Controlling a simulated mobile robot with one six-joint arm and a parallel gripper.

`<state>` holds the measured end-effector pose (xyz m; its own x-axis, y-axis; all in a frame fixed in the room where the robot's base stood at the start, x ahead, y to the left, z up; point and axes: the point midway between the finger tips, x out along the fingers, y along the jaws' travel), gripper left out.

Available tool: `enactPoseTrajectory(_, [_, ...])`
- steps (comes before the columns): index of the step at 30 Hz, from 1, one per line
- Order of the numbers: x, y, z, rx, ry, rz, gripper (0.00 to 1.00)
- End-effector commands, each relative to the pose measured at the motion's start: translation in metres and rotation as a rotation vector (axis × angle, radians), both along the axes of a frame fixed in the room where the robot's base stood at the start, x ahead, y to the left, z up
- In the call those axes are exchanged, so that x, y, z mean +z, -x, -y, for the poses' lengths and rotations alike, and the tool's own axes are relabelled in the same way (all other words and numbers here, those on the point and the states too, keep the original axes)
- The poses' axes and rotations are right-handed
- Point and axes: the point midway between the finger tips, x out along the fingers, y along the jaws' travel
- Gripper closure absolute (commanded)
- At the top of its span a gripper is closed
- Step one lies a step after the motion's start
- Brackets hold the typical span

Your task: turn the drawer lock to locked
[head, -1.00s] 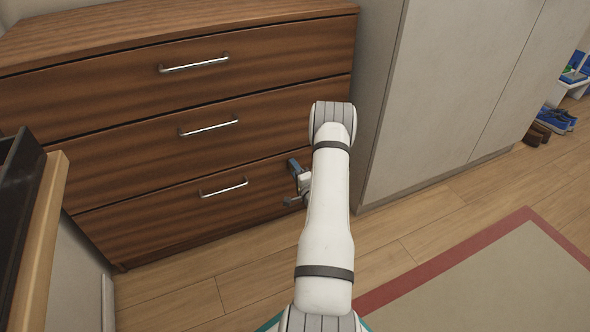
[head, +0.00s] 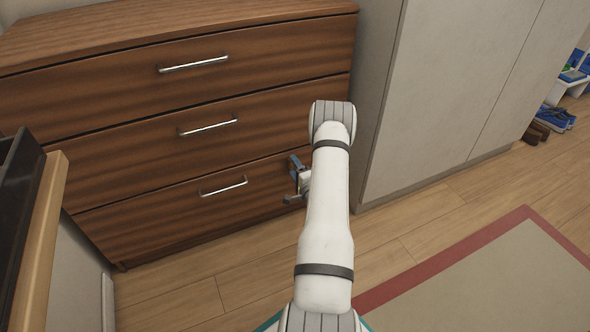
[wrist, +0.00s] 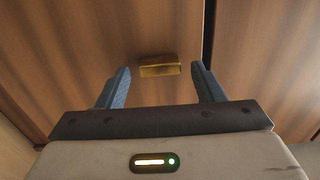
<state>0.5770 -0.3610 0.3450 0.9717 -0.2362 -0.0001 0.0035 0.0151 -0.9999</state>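The drawer lock shows in the wrist view as a small brass-coloured piece (wrist: 159,66) on the brown wooden drawer front. It lies just beyond and between the two blue fingertips of my gripper (wrist: 162,80). The fingers are spread apart and a gap shows on each side of the brass piece. In the head view my gripper (head: 295,173) is at the right end of the bottom drawer (head: 150,220), mostly hidden behind my white arm. The lock itself is hidden in the head view.
The wooden dresser has three drawers with metal bar handles; the bottom handle (head: 223,187) is left of my gripper. A pale cabinet (head: 440,90) stands close on the right. A dark-topped unit (head: 20,190) is at the left. The wooden floor (head: 200,300) in front is clear.

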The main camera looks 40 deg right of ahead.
Motion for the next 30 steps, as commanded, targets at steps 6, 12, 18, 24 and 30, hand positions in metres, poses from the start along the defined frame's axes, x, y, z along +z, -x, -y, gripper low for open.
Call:
enactPoseTrajectory(6, [0.0, 0.0, -0.001, 0.002, 0.0, 0.0, 0.38])
enactPoseTrajectory(12, [0.002, 0.02, -0.005, 0.0, -0.002, -0.004, 0.38])
enactPoseTrajectory(18, [0.002, 0.053, -0.013, -0.001, -0.004, -0.002, 0.38])
enactPoseTrajectory(24, [0.001, 0.073, -0.018, 0.0, -0.001, -0.001, 0.38])
enactPoseTrajectory(30, [0.0, 0.076, -0.019, 0.001, 0.001, 0.0, 0.38])
